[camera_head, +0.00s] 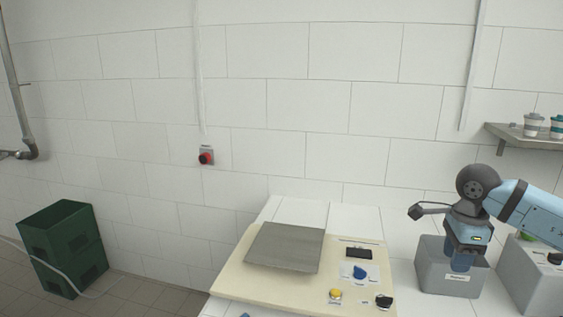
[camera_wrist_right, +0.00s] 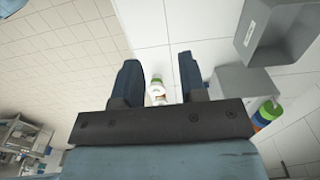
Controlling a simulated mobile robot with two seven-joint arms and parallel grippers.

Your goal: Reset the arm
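My right arm comes in from the right in the head view. Its gripper (camera_head: 461,264) points down and overlaps a labelled grey bin (camera_head: 449,281) in the picture. In the right wrist view the two dark fingers of the right gripper (camera_wrist_right: 158,75) are well apart. The labelled grey bin (camera_wrist_right: 272,32) is at the upper right of that view, to the side of the fingers.
A beige board (camera_head: 225,283) with a grey plate (camera_head: 287,248), a yellow button (camera_head: 335,295) and a blue knob (camera_head: 359,272) lies on the white table. Another grey box (camera_head: 534,284) stands at the right. Cups (camera_head: 534,124) stand on a wall shelf (camera_head: 528,141). Green crates (camera_head: 62,247) stand on the floor.

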